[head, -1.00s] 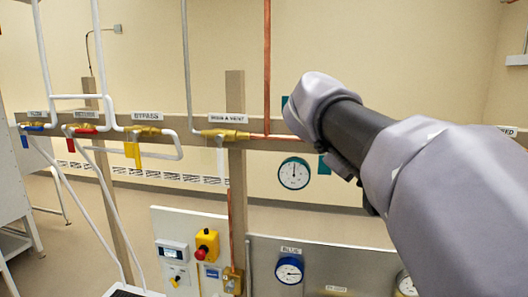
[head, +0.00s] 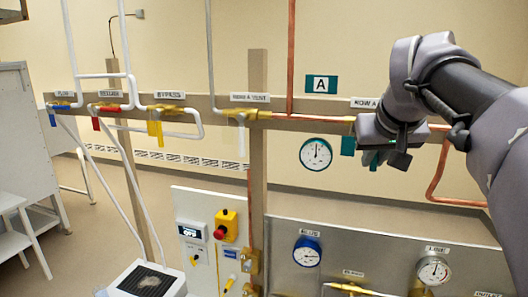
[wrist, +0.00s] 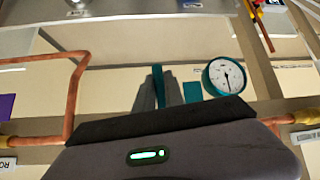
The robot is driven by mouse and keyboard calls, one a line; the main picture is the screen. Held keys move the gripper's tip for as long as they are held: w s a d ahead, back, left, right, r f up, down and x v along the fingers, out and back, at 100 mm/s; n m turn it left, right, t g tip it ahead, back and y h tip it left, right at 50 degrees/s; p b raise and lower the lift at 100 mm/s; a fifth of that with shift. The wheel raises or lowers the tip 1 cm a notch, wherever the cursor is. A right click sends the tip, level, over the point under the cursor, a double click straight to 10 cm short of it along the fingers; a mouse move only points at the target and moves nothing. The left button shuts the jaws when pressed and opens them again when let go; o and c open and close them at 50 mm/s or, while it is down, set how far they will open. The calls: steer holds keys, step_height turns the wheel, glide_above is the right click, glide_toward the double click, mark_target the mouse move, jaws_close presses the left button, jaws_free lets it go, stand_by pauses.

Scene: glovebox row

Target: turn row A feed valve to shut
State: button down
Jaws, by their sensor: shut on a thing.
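The "ROW A" label (head: 363,103), partly covered by my arm, sits above the copper feed line (head: 335,119) on the rail at right. My gripper (wrist: 158,88) is shut on a teal valve lever (wrist: 158,75), which shows between its grey fingers in the wrist view. In the head view the lever (head: 370,158) is mostly hidden by my gripper (head: 384,158). It appears to hang down across the pipe. The valve body is hidden behind my gripper. Brass fittings (wrist: 306,117) show on the pipe in the wrist view.
A teal-rimmed gauge (head: 316,154) and a teal tag (head: 348,145) are close to the left of my gripper. A bent copper pipe (head: 437,180) drops at right. Yellow, red and blue levers line the rail at left. A panel with gauges (head: 307,252) stands below.

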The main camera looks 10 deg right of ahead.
steer(key=shift+w+a+y, duration=0.1)
steer(key=shift+a+y, duration=0.1)
steer(key=shift+y, duration=0.2)
steer(key=shift+m+t, duration=0.3)
steer(key=c, duration=1.4)
jaws_free()
steer(key=shift+w, duration=0.1)
steer(key=shift+c, duration=0.2)
